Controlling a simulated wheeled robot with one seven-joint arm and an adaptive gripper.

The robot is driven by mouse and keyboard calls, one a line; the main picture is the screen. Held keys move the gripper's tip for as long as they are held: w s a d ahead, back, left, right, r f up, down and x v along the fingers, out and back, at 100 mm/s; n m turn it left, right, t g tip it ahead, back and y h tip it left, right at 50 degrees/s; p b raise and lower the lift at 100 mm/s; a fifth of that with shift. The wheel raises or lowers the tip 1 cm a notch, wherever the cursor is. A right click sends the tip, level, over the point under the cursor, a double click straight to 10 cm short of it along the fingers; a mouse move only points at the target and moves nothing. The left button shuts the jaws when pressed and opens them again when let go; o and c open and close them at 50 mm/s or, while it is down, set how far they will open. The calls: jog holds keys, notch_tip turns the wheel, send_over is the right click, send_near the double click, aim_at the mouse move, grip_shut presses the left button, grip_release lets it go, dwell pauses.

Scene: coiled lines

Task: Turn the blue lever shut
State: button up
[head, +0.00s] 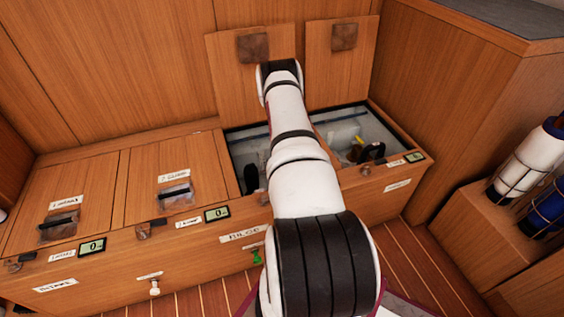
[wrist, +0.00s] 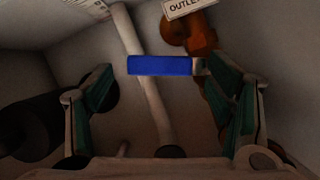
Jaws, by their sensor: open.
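The blue lever (wrist: 160,66) lies crosswise in the wrist view, its right end at a brown-orange valve body (wrist: 200,38) under a label reading "OUTLE…" (wrist: 190,7). My gripper (wrist: 155,82) is open, its two green-padded fingers spread either side, with the lever ahead and between them. I see no clear contact; the right finger is close to the lever's right end. In the head view my arm reaches into an open locker compartment (head: 240,150). It hides my gripper, and I cannot make out the lever there.
A pale pipe (wrist: 140,70) passes behind the lever. A dark round body (wrist: 30,125) stands left of the left finger. The locker walls (wrist: 285,60) are close on the right. Two lids (head: 325,85) stand raised behind the compartments; closed lids (head: 60,205) lie left.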

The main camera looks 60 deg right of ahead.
jog(key=v, duration=1.2)
